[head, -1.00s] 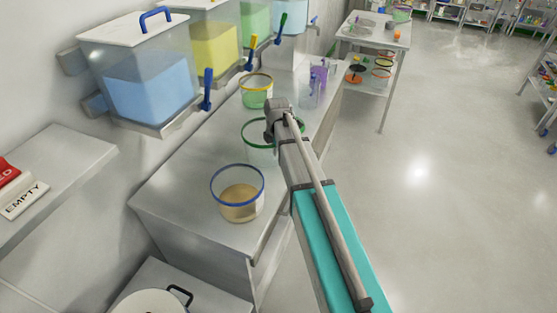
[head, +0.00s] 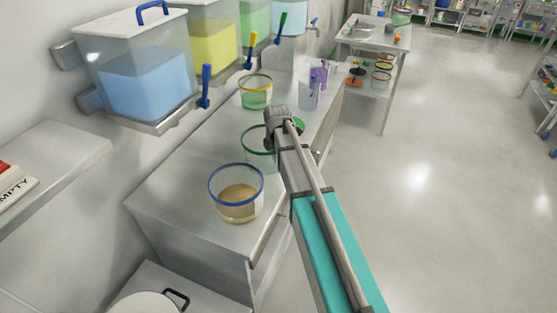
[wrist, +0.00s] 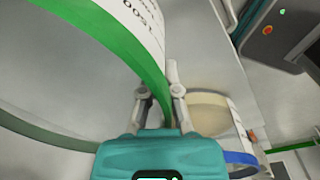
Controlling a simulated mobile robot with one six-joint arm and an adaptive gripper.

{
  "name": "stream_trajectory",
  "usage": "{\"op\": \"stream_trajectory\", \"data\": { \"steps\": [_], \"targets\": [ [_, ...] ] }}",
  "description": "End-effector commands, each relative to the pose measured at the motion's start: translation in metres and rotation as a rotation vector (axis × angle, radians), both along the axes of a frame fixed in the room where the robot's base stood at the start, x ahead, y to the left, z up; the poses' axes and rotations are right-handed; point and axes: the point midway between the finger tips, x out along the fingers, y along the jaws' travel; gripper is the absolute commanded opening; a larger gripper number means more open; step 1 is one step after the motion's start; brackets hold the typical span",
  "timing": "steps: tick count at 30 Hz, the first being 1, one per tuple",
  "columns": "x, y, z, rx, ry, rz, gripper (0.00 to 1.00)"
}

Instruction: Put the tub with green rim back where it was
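The tub with green rim (head: 260,158) is a clear tub at the right side of the steel bench, behind the blue-rimmed tub and partly hidden by my arm. It looks empty. In the wrist view its green rim (wrist: 150,65) and white label fill the upper left. My gripper (head: 272,133) is at this rim. In the wrist view the two fingers of my gripper (wrist: 160,95) stand on either side of the rim wall and look shut on it. I cannot tell whether the tub's base touches the bench.
The blue-rimmed tub (head: 236,196) with tan contents stands close in front. A yellow-rimmed tub (head: 256,92) with green contents and a clear jug (head: 312,88) with purple stand behind. Wall dispensers (head: 148,80) with levers overhang the bench (head: 180,192). The floor to the right is clear.

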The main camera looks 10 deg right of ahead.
Motion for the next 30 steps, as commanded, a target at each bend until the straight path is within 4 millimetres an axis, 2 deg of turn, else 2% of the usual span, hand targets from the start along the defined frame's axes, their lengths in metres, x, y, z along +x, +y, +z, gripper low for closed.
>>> {"op": "stream_trajectory", "data": {
  "steps": [12, 19, 30],
  "targets": [
    [0.0000, 0.0002, -0.0035, 0.000, 0.000, 0.000, 0.00],
    [0.0000, 0.0002, -0.0024, 0.000, 0.000, 0.000, 0.42],
    [0.0000, 0.0001, -0.0021, 0.000, 0.000, 0.000, 0.43]
  ]
}}
